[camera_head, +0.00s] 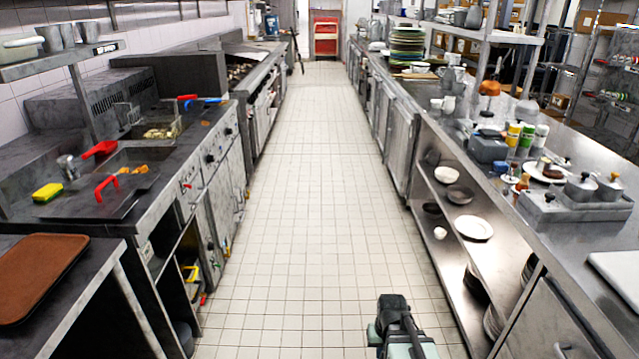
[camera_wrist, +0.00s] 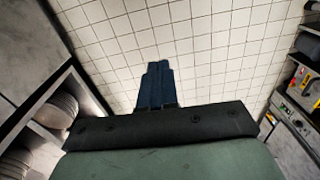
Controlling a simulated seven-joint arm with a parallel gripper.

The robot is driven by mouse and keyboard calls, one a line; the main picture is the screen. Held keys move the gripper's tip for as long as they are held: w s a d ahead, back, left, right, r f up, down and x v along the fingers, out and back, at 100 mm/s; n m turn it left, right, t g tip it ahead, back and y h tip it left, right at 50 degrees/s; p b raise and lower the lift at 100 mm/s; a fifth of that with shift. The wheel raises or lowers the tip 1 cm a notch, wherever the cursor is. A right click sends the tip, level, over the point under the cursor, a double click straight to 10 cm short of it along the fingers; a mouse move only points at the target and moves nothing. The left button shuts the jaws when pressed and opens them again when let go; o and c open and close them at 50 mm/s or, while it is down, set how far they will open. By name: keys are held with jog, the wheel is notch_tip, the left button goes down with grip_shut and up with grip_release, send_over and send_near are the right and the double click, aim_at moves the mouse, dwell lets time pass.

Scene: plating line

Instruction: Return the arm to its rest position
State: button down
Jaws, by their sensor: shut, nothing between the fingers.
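My gripper (camera_wrist: 157,85) shows in the wrist view as two dark blue fingers pressed together, shut and empty. Behind the fingers is a black bar on a green wrist body. The fingers stand over the white tiled floor, touching nothing. In the head view, part of my arm (camera_head: 398,325), black and green, shows low at the bottom, right of centre, above the aisle floor. The fingers cannot be made out in that view.
The tiled aisle (camera_head: 310,180) is clear. A left counter has fryers, red handles and a yellow sponge (camera_head: 47,192); a brown tray (camera_head: 40,277) lies nearer. The right steel counter (camera_head: 490,180) holds bottles and containers, with bowls and plates (camera_head: 473,228) on its shelf.

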jog(key=s+f+g, duration=0.3)
jog(key=s+f, duration=0.7)
jog(key=s, duration=0.5)
jog(key=s+f+g, duration=0.4)
jog(key=s+f, duration=0.7)
jog(key=s, duration=0.4)
jog(key=shift+s+a, duration=0.2)
jog(key=shift+a, duration=0.15)
dwell(1.3)
